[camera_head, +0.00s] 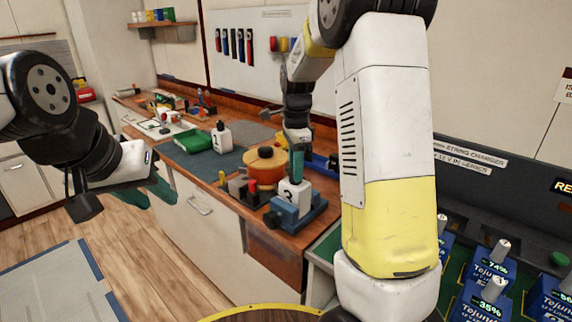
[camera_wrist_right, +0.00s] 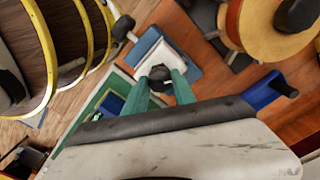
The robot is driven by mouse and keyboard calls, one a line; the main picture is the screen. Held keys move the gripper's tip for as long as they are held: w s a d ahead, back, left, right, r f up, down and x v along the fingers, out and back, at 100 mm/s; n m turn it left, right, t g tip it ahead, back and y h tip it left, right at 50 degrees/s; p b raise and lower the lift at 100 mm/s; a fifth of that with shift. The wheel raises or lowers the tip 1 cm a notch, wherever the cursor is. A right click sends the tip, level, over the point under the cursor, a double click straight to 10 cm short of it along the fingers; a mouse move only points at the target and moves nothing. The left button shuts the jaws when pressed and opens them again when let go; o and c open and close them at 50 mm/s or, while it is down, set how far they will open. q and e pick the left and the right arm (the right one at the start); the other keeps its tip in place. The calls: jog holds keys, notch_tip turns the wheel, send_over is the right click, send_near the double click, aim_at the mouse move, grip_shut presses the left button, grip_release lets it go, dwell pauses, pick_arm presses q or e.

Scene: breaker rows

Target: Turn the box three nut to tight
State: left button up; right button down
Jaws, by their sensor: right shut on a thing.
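The white box marked 3 (camera_head: 291,197) sits in a blue vise (camera_head: 290,219) at the bench's front corner. The white box (camera_wrist_right: 150,47) also shows in the right wrist view, with a dark nut (camera_wrist_right: 159,73) on its top. My right gripper (camera_head: 297,170) comes down over the box from above. In the right wrist view its green fingers are on either side of the nut and shut on it. The nut is hidden in the head view. My left gripper (camera_head: 150,192) is empty, away from the bench at the left, with its fingers apart.
An orange round spool (camera_head: 266,168) stands close beside the vise. Another white box (camera_head: 221,138) and a green tray (camera_head: 193,141) are further back on the bench. Blue batteries (camera_head: 487,297) stand at the lower right.

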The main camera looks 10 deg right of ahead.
jog(key=shift+m, duration=0.3)
jog(key=c, duration=1)
grip_release()
jog(key=shift+r, duration=0.1)
notch_tip(320, 180, up, 8)
jog(key=shift+f, duration=0.25)
jog(key=shift+r, duration=0.1)
